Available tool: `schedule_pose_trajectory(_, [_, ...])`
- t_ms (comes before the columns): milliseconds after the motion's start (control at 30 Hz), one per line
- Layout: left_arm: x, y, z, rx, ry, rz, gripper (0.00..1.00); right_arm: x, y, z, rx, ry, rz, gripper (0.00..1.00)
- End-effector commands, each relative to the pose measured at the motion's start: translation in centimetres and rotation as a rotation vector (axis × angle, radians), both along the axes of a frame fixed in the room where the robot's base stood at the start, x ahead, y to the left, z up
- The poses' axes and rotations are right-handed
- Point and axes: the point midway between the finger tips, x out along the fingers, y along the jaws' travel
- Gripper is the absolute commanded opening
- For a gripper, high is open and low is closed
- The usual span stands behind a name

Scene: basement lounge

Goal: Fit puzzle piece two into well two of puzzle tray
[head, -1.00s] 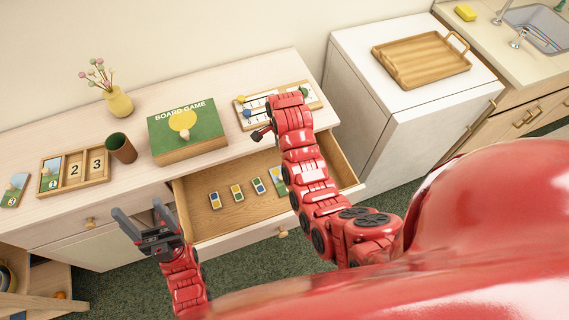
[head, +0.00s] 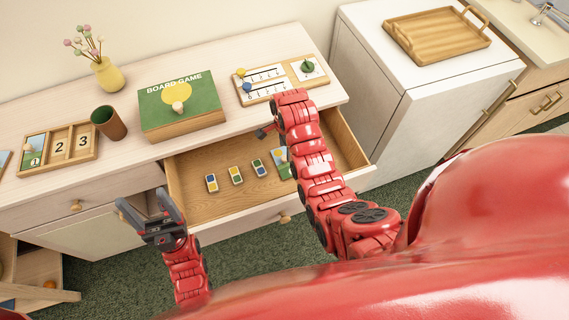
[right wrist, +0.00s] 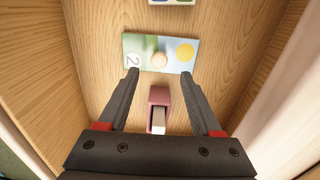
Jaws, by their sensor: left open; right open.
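Puzzle piece two (right wrist: 146,62), a flat picture tile with a knob and a "2", lies in the open drawer in the right wrist view. In the head view a sliver of it (head: 284,167) shows beside my right arm, which hides the rest. My right gripper (right wrist: 160,74) is open, its fingers pointing at the tile's near edge; nothing is held. The puzzle tray (head: 91,155) is on the dresser at the left. Well one holds a picture piece (head: 34,146); wells two and three show bare numbers. My left gripper (head: 142,203) is open and empty before the dresser.
The drawer (head: 222,207) also holds several small coloured tiles (head: 236,175) and a mauve block (right wrist: 158,98) between my right fingers in the wrist view. A board game box (head: 180,105), cup (head: 108,123), vase (head: 109,75) and counting board (head: 282,78) stand on the dresser.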

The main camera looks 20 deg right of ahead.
Motion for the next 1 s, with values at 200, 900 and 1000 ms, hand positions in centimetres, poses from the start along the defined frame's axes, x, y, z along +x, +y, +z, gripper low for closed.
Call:
schedule_pose_trajectory(200, [0.0,0.0,2.0,0.0,-0.001,0.0,0.71,-0.3,0.6,-2.5,0.0,0.004,0.0,0.66])
schedule_pose_trajectory(900, [0.0,0.0,2.2,0.0,-0.001,0.0,0.71,-0.2,0.5,-4.5,0.0,-0.003,0.0,0.28])
schedule_pose_trajectory(1000, [0.0,0.0,2.2,0.0,-0.001,0.0,0.71,-0.2,0.5,-4.5,0.0,-0.003,0.0,0.1])
